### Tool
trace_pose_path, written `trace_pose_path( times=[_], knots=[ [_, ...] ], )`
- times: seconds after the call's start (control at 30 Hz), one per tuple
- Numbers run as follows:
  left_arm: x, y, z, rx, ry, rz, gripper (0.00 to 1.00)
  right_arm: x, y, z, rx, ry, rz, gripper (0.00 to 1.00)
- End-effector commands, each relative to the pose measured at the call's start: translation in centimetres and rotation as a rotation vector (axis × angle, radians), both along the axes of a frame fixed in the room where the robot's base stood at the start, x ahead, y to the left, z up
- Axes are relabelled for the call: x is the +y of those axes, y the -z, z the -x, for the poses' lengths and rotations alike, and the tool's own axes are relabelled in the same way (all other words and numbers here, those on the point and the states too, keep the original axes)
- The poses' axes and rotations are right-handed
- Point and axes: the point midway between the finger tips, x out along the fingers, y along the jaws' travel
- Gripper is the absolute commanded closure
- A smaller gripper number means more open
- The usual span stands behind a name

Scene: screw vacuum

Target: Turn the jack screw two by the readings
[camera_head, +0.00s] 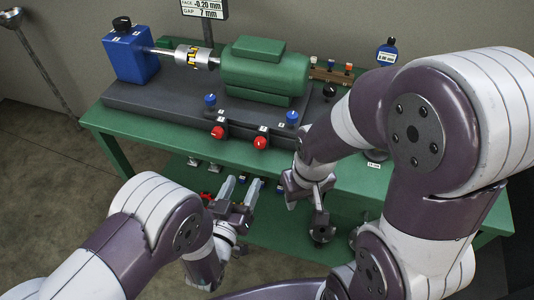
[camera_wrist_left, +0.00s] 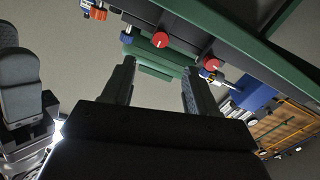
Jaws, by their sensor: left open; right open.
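Two red-headed screws, a left one (camera_head: 217,132) and a right one (camera_head: 260,142), stand at the front edge of the dark base plate (camera_head: 160,103). Their number labels are too small to read. Both red heads also show in the left wrist view, one near the middle (camera_wrist_left: 160,40) and one to the right (camera_wrist_left: 211,64). A display (camera_head: 205,8) reads FACE -0.20 mm and GAP 7 mm. My left gripper (camera_head: 241,187) is open and empty, below and in front of the red heads, apart from them. My right gripper (camera_head: 318,196) is open, right of it; its fingers are hard to make out.
A green motor (camera_head: 265,70), a silver coupling (camera_head: 194,56) and a blue block (camera_head: 130,55) sit on the plate. Blue knobs stand at left (camera_head: 210,99) and right (camera_head: 292,117). A blue dial (camera_head: 387,53) stands behind my right arm. The green table (camera_head: 110,122) has a lower shelf.

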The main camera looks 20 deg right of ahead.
Motion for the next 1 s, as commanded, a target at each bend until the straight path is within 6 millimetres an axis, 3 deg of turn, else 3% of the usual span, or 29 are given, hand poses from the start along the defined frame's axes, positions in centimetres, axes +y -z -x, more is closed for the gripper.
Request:
trace_pose_path(
  times=[0.13,0.5,0.7,0.93,1.0],
  knots=[
    [-1.1,-0.3,-1.8,-0.008,-0.001,0.017,0.42,0.0,0.1,0.0,0.0,0.0,0.0,0.57],
    [-6.0,-0.2,-9.0,-0.005,-0.001,0.012,0.42,0.0,0.3,0.0,0.0,0.0,0.0,0.57],
    [-7.0,-0.3,-10.4,-0.005,0.0,0.012,0.42,0.0,0.4,0.0,0.001,0.0,0.0,0.57],
    [-7.0,-0.3,-10.4,-0.005,0.0,0.012,0.42,0.0,0.4,0.0,0.0,0.0,0.0,0.57],
    [-7.0,-0.3,-10.4,-0.005,-0.001,0.011,0.64,0.0,0.4,0.0,0.001,0.0,0.0,0.57]
  ],
)
